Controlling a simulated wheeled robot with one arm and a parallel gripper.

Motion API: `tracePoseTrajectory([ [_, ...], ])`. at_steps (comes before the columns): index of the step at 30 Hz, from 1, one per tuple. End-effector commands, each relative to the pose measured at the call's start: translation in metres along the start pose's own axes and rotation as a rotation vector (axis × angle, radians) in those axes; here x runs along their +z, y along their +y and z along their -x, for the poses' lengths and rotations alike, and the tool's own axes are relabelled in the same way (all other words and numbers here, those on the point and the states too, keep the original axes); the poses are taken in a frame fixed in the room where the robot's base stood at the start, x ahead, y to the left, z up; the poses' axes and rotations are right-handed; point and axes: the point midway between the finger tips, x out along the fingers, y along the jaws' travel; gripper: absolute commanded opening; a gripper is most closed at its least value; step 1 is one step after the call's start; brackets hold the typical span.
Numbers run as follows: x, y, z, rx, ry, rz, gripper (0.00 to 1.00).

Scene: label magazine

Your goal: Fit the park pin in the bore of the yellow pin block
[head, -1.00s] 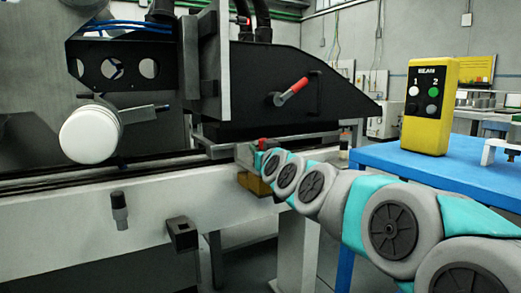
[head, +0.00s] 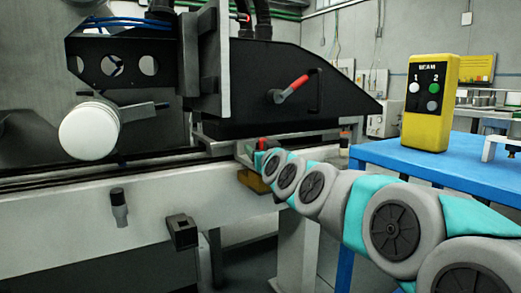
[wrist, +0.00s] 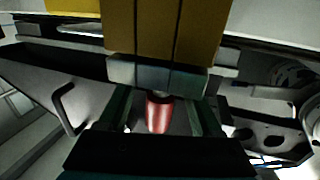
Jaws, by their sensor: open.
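The yellow pin block (head: 252,181) shows below the rail edge in the head view, partly behind my arm. In the wrist view a yellow block (wrist: 165,30) fills the top middle, with a grey band (wrist: 158,77) along its near end. The red park pin (wrist: 158,113) points at this end, and its pale tip meets or nearly meets the grey band. How deep it sits in the bore is hidden. My gripper (wrist: 157,118) is open, with a dark finger on each side of the red pin and gaps visible. A bit of red also shows at my gripper in the head view (head: 262,143).
The machine's rail (head: 80,200) runs along the front, with a black bracket (head: 181,232) on it. A black housing with a red-handled lever (head: 290,90) stands above. A yellow button box (head: 428,105) stands on a blue table (head: 465,160) at right.

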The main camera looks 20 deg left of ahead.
Motion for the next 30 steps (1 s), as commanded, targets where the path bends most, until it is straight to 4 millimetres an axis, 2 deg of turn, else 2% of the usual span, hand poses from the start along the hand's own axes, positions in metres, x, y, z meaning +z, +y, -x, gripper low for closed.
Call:
tracePoseTrajectory([
  [7, 0.0, 0.0, 0.018, 0.0, -0.001, -0.001, 0.66],
  [19, -0.001, 0.0, 0.07, 0.0, 0.0, 0.0, 0.66],
  [30, 0.001, 0.0, 0.076, 0.0, -0.001, 0.0, 0.66],
])
